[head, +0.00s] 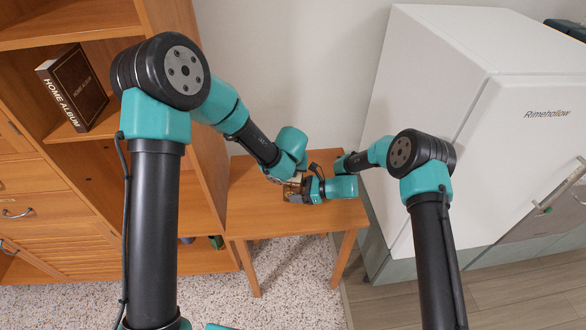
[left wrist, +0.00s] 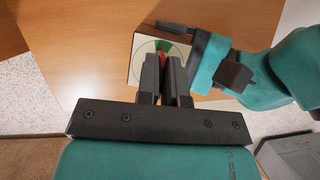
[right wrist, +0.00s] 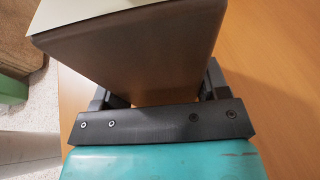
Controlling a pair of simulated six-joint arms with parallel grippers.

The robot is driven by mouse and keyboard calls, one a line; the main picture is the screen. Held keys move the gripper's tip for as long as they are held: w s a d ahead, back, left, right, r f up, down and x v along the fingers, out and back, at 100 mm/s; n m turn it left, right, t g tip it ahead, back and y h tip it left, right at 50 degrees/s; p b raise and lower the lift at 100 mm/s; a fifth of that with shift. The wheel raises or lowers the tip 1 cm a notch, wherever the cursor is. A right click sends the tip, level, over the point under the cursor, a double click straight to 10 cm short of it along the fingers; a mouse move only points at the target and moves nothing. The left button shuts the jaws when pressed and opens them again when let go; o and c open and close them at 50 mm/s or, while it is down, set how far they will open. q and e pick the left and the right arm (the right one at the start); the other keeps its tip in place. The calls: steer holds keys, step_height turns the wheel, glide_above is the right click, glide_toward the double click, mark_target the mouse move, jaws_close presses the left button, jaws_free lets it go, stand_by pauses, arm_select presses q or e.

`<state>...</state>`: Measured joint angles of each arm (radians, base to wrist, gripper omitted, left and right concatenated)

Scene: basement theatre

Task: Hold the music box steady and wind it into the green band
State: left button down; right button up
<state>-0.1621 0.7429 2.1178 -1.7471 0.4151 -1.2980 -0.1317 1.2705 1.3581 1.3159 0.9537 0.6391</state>
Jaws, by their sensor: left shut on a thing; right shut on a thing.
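The music box (head: 293,193) stands on the small wooden table, largely covered by my grippers in the head view. In the left wrist view its pale square face (left wrist: 140,71) carries a round dial with a red patch and a little green, partly hidden behind my fingers. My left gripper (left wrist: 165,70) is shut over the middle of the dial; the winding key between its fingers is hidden. My right gripper (right wrist: 157,88) is shut on the box body, with one finger on each side of its brown wall (right wrist: 140,60). Where the dial's pointer stands cannot be told.
The wooden table (head: 262,220) has bare room in front of and beside the box. A wooden shelf unit (head: 205,130) with a dark album (head: 75,88) rises at the left. A white fridge (head: 425,75) stands close at the right.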

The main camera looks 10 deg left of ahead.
arm_select(q)
steer(key=shift+m, duration=0.4)
steer(key=c, duration=1.3)
jaws_free()
steer(key=shift+r, duration=0.1)
steer(key=v, duration=1.1)
steer(key=shift+s+a+r, duration=0.15)
steer(key=shift+a+r, duration=0.1)
steer(key=shift+r, duration=0.15)
steer(key=shift+o, duration=0.3)
